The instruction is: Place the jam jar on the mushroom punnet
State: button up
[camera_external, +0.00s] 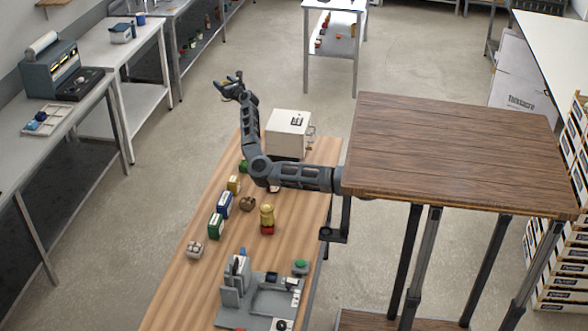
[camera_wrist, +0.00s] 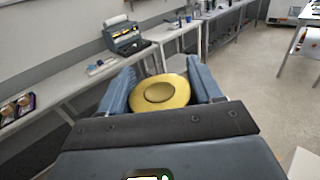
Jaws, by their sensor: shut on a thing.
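My gripper (camera_wrist: 164,84) is shut on a round thing with a gold lid (camera_wrist: 160,93), which looks like the jam jar. Its body is hidden below the lid and the gripper. In the external view my gripper (camera_external: 232,87) is raised beyond the far left end of the wooden table, and the held jar is too small to make out. A small pale punnet with rounded tops (camera_external: 195,249), likely the mushroom punnet, sits at the table's left edge, well apart from the gripper. It does not show in the wrist view.
The wooden table (camera_external: 180,290) holds a green box (camera_external: 215,225), a blue box (camera_external: 224,205), a yellow box (camera_external: 233,185), a brown item (camera_external: 247,204), a yellow-and-red bottle (camera_external: 267,218), a white appliance (camera_external: 289,134) and a grey machine (camera_external: 258,295). Side benches stand at left.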

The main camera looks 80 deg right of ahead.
jog(key=w+a+f+n+t+y+p, duration=0.25)
jog(key=w+a, duration=0.25)
jog(key=a, duration=0.7)
jog(key=w+a+f+n+t+y+p, duration=0.15)
jog(key=w+a+f+y, duration=0.25)
jog(key=a, duration=0.9)
jog(key=w+a+f+n+t+y+p, duration=0.1)
jog(key=w+a+f+n+y, duration=0.3)
jog(key=a, duration=0.8)
jog(key=s+a+f+n+g+y, duration=0.15)
jog(key=s+a+f+y, duration=0.3)
jog(key=a, duration=0.45)
jog(key=s+a+f+n+y+p, duration=0.1)
jog(key=s+a+f+n+y, duration=0.3)
jog(key=a, duration=0.4)
jog(key=s+a+f+n+g+y, duration=0.1)
jog(key=s+a+f+y, duration=0.1)
jog(key=s+a+f, duration=0.5)
jog(key=shift+g, duration=0.25)
jog(key=shift+w+a+f+b, duration=0.1)
jog(key=shift+a+f+b, duration=0.1)
jog(key=shift+a+f, duration=0.5)
jog(key=shift+w+a+f+b, duration=0.15)
jog(key=shift+a+f+b, duration=0.1)
jog(key=shift+f, duration=0.85)
jog(key=shift+w+a+f+b, duration=0.15)
jog(key=shift+a+f, duration=0.35)
jog(key=shift+f, duration=0.4)
jog(key=shift+f, duration=0.1)
